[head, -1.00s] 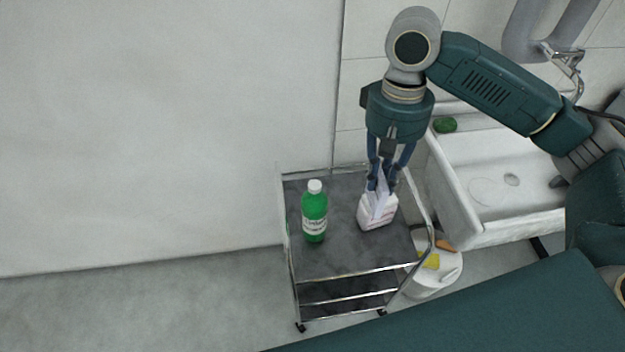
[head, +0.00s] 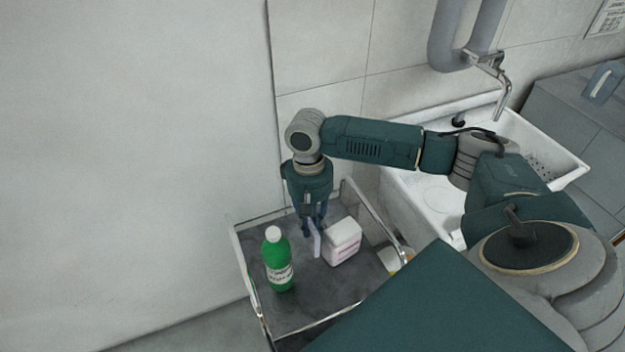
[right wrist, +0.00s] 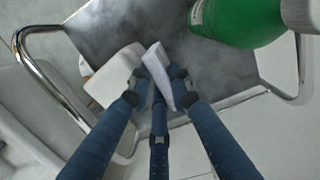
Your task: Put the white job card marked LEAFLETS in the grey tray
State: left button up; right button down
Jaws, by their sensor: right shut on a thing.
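The thin white card (head: 316,243) is upright in my right gripper (head: 311,228), between the green bottle and the white container on the trolley. The right wrist view shows the card (right wrist: 158,72) between the fingers of the right gripper (right wrist: 160,84). No lettering is readable on it, and I cannot tell whether its lower edge touches the trolley top. I cannot make out a separate grey tray. My left gripper is not in view.
The green bottle (head: 278,262) stands left of the card, the white container (head: 343,243) close on its right. The trolley's dark grey top (head: 312,292) has metal rails. A white sink (head: 405,186) stands right of it, with a grey counter (head: 560,105) beyond.

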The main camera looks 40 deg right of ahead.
notch_tip(320, 180, down, 6)
dwell(0.5)
jog(key=c, duration=1.9)
grip_release()
jog(key=shift+f, duration=0.1)
jog(key=shift+o, duration=0.2)
